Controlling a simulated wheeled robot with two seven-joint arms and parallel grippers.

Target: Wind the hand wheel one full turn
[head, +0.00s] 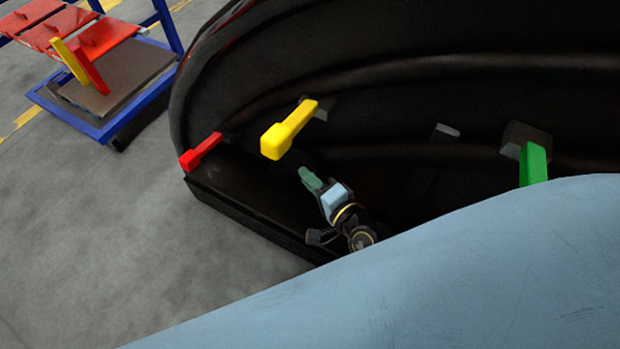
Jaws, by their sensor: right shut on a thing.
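My right gripper (320,187) is low in front of the dark nosecone shell (400,80), near the middle of the head view. A small dark green piece (309,178) sits at its tip, and the gripper is shut on it. I cannot tell whether this piece belongs to the hand wheel; no full wheel rim can be made out. My left gripper is not in view.
A yellow lever (289,130), a red lever (200,151) and a green lever (533,165) stick out around the gripper. A blue-framed cart (118,112) with red parts stands at upper left. Grey floor (120,220) is clear at left. A pale blue surface hides the lower right.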

